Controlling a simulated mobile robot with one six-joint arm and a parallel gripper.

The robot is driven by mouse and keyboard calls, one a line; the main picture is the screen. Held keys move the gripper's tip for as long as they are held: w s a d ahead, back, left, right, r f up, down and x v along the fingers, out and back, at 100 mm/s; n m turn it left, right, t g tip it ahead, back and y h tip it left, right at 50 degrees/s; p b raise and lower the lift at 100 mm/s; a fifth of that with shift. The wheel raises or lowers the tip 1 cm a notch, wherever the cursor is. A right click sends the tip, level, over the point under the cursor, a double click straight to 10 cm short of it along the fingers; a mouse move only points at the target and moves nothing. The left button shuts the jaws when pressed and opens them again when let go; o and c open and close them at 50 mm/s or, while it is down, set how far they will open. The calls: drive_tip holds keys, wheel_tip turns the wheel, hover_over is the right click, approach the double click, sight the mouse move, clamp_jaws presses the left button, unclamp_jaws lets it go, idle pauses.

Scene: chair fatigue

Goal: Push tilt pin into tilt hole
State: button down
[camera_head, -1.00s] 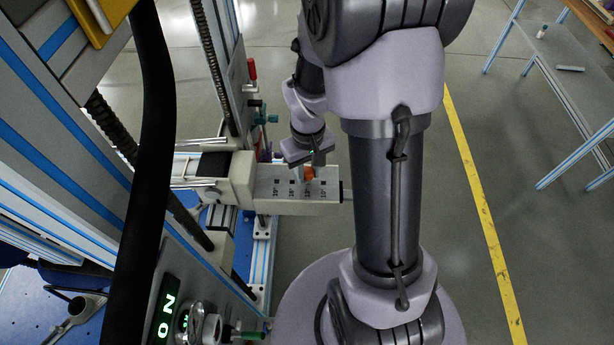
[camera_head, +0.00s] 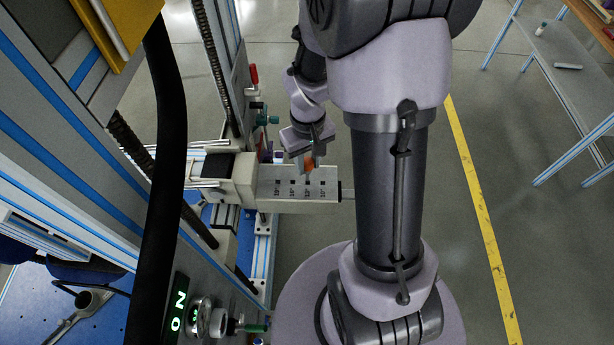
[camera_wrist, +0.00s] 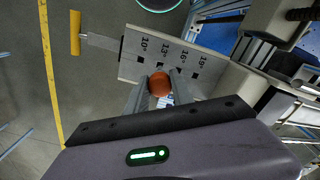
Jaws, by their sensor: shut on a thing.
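The orange-red tilt pin (camera_wrist: 158,83) is clamped between the two fingers of my gripper (camera_wrist: 160,92) in the wrist view. In the head view the pin (camera_head: 309,161) shows below my gripper (camera_head: 308,166), at the far edge of the grey tilt plate (camera_head: 331,181). The plate (camera_wrist: 130,68) has a row of small dark square holes marked 10°, 13°, 16° and 19°. In the wrist view the pin appears just beside the row, closest to the 13° hole (camera_wrist: 160,64). The pin's lower end is hidden, and its height above the plate is unclear.
A yellow handle (camera_wrist: 75,33) on a rod extends from the plate's end. The grey test frame (camera_head: 238,60) with a red-handled part (camera_head: 253,74) and a green knob (camera_head: 267,119) stands left of my gripper. A black hose (camera_head: 166,130) crosses the left side.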

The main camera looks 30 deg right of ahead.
drive_tip(key=shift+r, duration=0.1)
wheel_tip(320, 180, up, 4)
drive_tip(key=p, duration=0.3)
idle(0.3)
